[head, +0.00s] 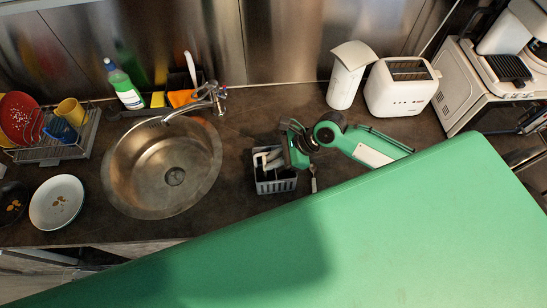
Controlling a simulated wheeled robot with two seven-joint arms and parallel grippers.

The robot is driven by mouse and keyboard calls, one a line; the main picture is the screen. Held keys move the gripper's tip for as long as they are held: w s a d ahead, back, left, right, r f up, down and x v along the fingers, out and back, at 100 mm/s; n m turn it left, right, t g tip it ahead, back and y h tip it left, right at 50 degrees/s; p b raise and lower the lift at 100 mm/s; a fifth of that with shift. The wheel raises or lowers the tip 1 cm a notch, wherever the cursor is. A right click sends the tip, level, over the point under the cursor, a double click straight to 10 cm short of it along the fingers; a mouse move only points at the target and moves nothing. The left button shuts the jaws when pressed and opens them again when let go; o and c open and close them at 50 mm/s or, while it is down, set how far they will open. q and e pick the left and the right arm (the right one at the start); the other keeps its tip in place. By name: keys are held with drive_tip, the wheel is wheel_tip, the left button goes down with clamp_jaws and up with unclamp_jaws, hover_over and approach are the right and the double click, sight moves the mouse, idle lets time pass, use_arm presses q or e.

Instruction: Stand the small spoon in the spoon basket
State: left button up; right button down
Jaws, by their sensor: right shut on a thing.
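The spoon basket (276,187) is a grey slotted caddy on the dark counter, right of the sink, with pale utensils (268,160) in its left part. My right gripper (298,158) is over the basket's right rear side, shut on the small spoon, which is mostly hidden by the green fingers. A small thin grey piece (313,182) shows just right of the basket, below the gripper; I cannot tell whether it is part of the spoon. My left gripper is not in view.
A round steel sink (150,185) with a tap (208,97) is left of the basket. A white canister (347,80) and toaster (402,88) stand behind right. A dish rack (55,148) and plate (57,203) are far left. My green body hides the front right.

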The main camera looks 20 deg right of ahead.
drive_tip(key=c, duration=1.4)
unclamp_jaws()
drive_tip(key=shift+o, duration=0.2)
drive_tip(key=shift+d+r, duration=0.35)
drive_tip(key=shift+r, duration=0.05)
drive_tip(key=v, duration=1.2)
drive_tip(key=shift+s+d+r+p, duration=0.25)
drive_tip(key=shift+d+p, duration=0.05)
drive_tip(key=shift+p, duration=0.1)
drive_tip(key=shift+f, duration=0.1)
